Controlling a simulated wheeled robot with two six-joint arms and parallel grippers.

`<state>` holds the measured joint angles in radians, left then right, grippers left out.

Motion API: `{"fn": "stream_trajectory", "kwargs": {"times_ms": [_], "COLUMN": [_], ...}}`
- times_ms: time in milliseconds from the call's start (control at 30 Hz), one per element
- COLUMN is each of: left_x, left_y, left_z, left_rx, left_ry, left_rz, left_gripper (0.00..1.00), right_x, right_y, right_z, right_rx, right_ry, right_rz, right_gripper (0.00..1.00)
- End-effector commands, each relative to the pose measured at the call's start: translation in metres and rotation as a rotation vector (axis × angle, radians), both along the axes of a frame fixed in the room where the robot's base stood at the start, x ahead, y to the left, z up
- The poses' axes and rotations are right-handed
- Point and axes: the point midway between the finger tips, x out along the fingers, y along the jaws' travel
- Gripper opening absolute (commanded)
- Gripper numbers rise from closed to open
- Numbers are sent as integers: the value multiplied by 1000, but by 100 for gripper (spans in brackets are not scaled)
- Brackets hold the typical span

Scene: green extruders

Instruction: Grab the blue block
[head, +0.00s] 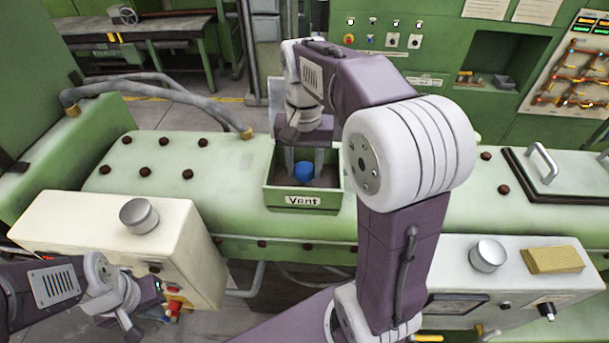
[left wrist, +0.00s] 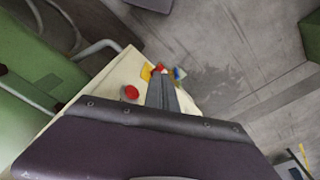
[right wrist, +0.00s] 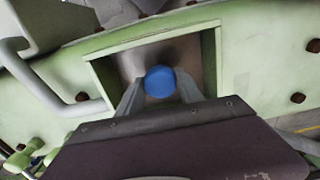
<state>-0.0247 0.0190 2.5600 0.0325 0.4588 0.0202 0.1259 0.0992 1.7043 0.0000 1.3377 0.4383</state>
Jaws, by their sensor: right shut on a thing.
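The blue block (head: 304,171) is inside the green open-topped vent box (head: 304,200) labelled "Vent". In the right wrist view the blue block (right wrist: 160,82) looks round from above and sits between the two grey fingers. My right gripper (head: 305,163) reaches down into the box from above and is shut on the block. Whether the block touches the box floor is hard to tell. My left gripper (head: 158,305) is low at the left, in front of a cream control box. In the left wrist view its fingers (left wrist: 162,90) are together and empty.
The vent box walls surround my right gripper. Cream control boxes stand at left (head: 105,230) and right (head: 510,265); the right one bears a yellow block (head: 552,260). A lidded hatch (head: 560,172) is at right.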

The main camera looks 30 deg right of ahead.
Motion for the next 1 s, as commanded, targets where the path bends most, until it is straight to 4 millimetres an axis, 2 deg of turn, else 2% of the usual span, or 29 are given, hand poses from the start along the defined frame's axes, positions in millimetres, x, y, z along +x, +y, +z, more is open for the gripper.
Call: {"fn": "stream_trajectory", "kwargs": {"times_ms": [67,300,500,700,1000], "left_x": [0,0,0,0,0], "left_y": [0,0,0,0,0], "left_z": [-8,-26,-33,-35,-35], "left_rx": [0,0,0,0,0], "left_ry": [0,0,0,0,0], "left_rz": [0,0,0,0,0], "left_gripper": [0,0,0,0,0], "right_x": [-2,-52,-86,-101,-102], "right_y": [-2,-30,-48,-56,-57], "right_z": [14,45,70,81,83], "right_rx": [-1,-2,-1,-1,0], "right_ry": [-7,-6,-3,-1,0], "right_rz": [-2,-7,-5,-1,0], "right_gripper": [3,3,3,3,3]}}
